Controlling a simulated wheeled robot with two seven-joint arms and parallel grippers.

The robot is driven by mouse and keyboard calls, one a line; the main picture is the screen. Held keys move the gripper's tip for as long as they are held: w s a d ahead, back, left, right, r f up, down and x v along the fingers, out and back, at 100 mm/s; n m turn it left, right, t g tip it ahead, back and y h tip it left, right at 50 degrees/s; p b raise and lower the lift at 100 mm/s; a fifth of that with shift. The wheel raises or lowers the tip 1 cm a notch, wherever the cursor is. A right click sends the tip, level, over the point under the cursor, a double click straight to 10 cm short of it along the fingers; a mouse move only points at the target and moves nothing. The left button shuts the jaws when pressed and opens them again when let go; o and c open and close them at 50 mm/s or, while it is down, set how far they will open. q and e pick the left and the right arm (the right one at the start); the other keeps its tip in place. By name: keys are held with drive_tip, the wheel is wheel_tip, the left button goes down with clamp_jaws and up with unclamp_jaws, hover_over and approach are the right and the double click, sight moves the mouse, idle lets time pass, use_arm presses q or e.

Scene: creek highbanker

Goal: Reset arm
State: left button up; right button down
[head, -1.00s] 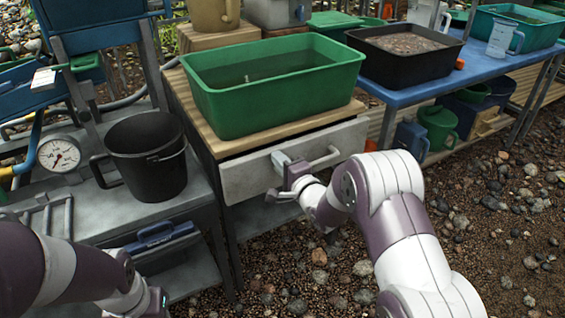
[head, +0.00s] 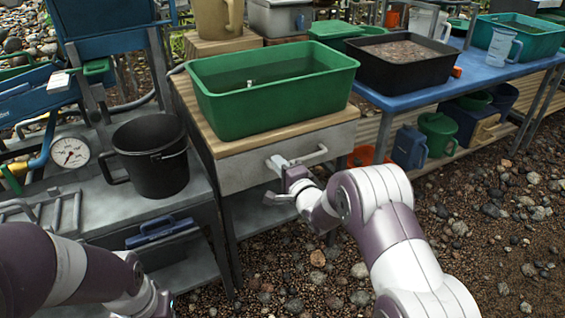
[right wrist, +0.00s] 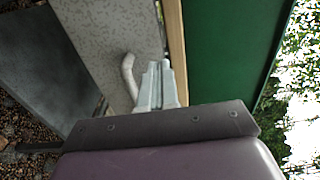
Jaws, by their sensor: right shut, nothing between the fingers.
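My right gripper (head: 276,163) is shut and empty in front of the pale grey drawer (head: 236,174) under the wooden worktop. Its fingertips are at the left end of the drawer's bar handle (head: 314,156). In the right wrist view the shut fingers (right wrist: 159,72) point along the drawer front, with the pale handle (right wrist: 129,76) just left of them. I cannot tell whether they touch the drawer. The drawer front sits close under the worktop edge. My left arm comes in at the lower left; its gripper is not clearly in view.
A green tub (head: 272,110) of water stands on the worktop (head: 222,149). A black bucket (head: 152,172) stands on the grey bench at left. A blue table (head: 462,84) with a black tray (head: 368,72) is at right. The gravel at lower right is clear.

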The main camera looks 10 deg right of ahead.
drive_tip(key=p+v, duration=0.2)
drive_tip(key=v, duration=0.6)
drive_tip(key=s+d+f+n+g+h, duration=0.45)
drive_tip(key=s+f+n+g, duration=0.3)
drive_tip(key=f, duration=0.35)
drive_tip(key=s+d+r+n+g+h, duration=0.1)
drive_tip(key=s+r+n+g, duration=0.3)
drive_tip(key=s, duration=0.6)
drive_tip(key=s+d+n+g+h, duration=0.1)
drive_tip(key=s+n+g, duration=0.3)
drive_tip(key=s, duration=0.6)
wheel_tip(320, 180, up, 38)
drive_tip(key=m+p, duration=0.1)
drive_tip(key=p, duration=3.3)
drive_tip(key=shift+s+a, duration=0.2)
drive_tip(key=shift+s, duration=0.25)
